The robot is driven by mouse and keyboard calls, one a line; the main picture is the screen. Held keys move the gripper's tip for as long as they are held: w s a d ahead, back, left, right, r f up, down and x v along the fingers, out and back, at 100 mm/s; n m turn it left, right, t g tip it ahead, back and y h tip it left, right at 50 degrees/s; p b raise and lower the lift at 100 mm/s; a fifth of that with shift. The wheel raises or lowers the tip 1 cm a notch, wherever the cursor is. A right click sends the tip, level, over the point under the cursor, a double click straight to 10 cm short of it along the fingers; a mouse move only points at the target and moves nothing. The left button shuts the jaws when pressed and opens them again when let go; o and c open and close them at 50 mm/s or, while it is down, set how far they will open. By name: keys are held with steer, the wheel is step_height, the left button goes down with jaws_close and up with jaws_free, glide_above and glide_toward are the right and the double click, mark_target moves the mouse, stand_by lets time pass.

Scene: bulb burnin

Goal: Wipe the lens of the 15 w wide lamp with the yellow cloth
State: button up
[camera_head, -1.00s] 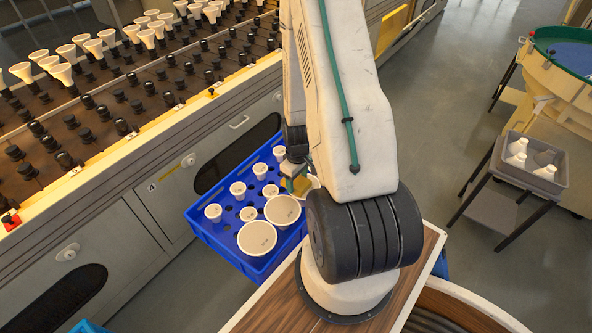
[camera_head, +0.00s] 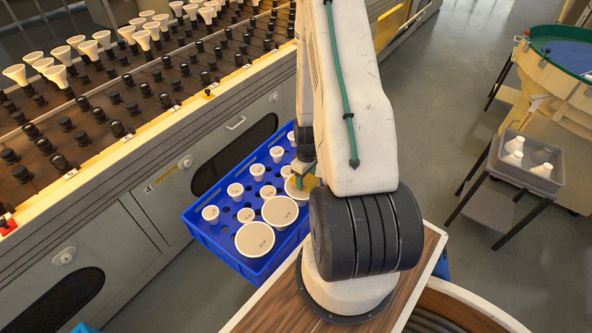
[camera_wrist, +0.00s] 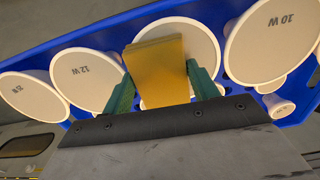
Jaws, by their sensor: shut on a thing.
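My gripper (camera_head: 303,178) is shut on the yellow cloth (camera_wrist: 162,70), held as a folded pad between two green fingers. In the wrist view the cloth covers much of one wide white lamp (camera_wrist: 202,48), whose label is hidden. I cannot tell whether the cloth touches that lens. Wide lamps marked 12 W (camera_wrist: 88,88) and 10 W (camera_wrist: 262,45) flank it. The small mark on the far-left wide lamp (camera_wrist: 35,97) is hard to read. In the head view the gripper is over a wide lamp (camera_head: 296,192) near the right side of the blue crate (camera_head: 205,232).
The crate also holds two clear wide lamps (camera_head: 255,239) and several smaller ones (camera_head: 235,190). A machine with rows of black sockets (camera_head: 120,128) stands at left. A grey bin with white bottles (camera_head: 530,165) sits on a stand at right. Open floor lies between.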

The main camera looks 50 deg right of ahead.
mark_target(294, 193)
steer(key=shift+d+r, duration=0.1)
steer(key=shift+d, duration=0.65)
steer(key=shift+s+d, duration=0.15)
steer(key=shift+d, duration=0.1)
steer(key=shift+a, duration=0.65)
steer(key=shift+w+a, duration=0.15)
steer(key=shift+a, duration=0.6)
steer(key=shift+w+a, duration=0.1)
steer(key=shift+a, duration=2.15)
steer(key=shift+w+a+r, duration=0.1)
steer(key=shift+a, duration=0.2)
step_height(294, 193, up, 8)
steer(key=shift+f, duration=0.2)
